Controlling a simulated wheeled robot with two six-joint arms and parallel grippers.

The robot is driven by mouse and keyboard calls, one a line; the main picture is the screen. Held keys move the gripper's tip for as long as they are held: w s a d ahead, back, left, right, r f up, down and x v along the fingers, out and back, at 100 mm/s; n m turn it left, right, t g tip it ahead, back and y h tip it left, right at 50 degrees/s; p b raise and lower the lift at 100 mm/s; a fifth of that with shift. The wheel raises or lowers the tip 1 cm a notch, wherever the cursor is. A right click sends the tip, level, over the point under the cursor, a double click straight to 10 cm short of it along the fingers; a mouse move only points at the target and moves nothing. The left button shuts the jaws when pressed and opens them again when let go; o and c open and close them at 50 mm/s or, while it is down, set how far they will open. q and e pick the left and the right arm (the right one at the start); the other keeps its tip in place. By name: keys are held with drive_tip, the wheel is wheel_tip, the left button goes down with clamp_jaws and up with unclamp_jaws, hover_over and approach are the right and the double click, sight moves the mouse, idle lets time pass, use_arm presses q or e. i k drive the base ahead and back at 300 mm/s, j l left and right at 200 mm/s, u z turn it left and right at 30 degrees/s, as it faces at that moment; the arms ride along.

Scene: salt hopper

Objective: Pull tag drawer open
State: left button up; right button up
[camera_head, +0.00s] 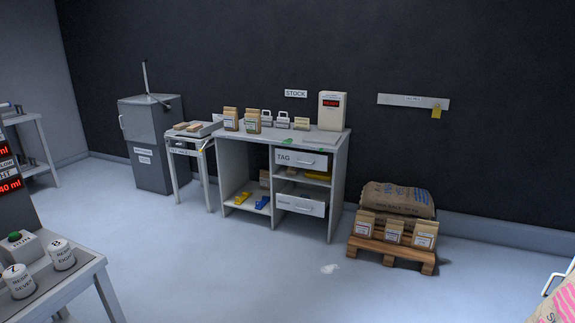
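The tag drawer (301,159) is the upper white drawer in the grey workbench (231,134), marked TAG, with a bar handle on its front. Its front looks about flush with the bench, though at this distance I cannot tell whether it stands slightly out. A second white drawer (300,204) with a handle sits lower in the same bench, below a shelf holding a yellow item. Neither of my grippers shows in the head view.
A pallet (392,252) with paper bags and sacks stands right of the bench. A small table (188,145) and a grey cabinet (151,142) stand to its left. A table with white canisters (62,254) is at the near left. The floor (230,265) before the bench is mostly clear.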

sight(314, 160)
drive_tip(key=i+z, duration=0.2)
drive_tip(key=i, duration=1.55)
